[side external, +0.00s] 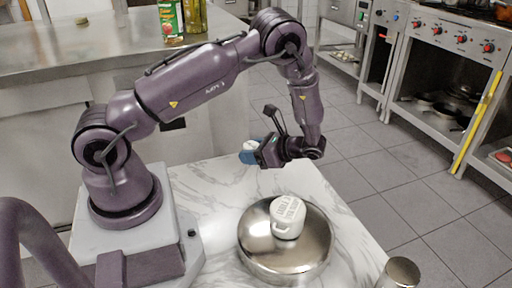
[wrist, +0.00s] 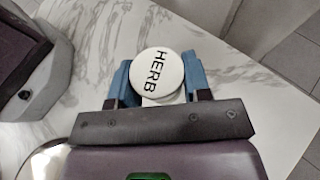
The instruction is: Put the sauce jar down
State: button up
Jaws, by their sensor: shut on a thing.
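A white jar with a round top marked HERB (wrist: 157,71) sits between the blue fingers of my gripper (wrist: 157,82) in the wrist view. The fingers are shut on it, one on each side. In the side view my gripper (side external: 250,151) is near the back edge of the marble table, and only a small white part of the jar (side external: 250,145) shows. The jar's lower body is mostly hidden by the fingers and its top. I cannot tell whether its base touches the table.
A round steel pan (side external: 262,258) stands on the marble table (side external: 214,190), with a white lettered container (side external: 288,217) on it. A metal cylinder (side external: 402,272) stands at the front right. The marble around the jar looks clear; the table edge is close behind.

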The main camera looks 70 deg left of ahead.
aim_at(252, 181)
jog(key=shift+f, duration=3)
jog(key=shift+f, duration=0.6)
jog(key=o, duration=1)
jog(key=shift+o, duration=0.2)
jog(key=v, duration=1.3)
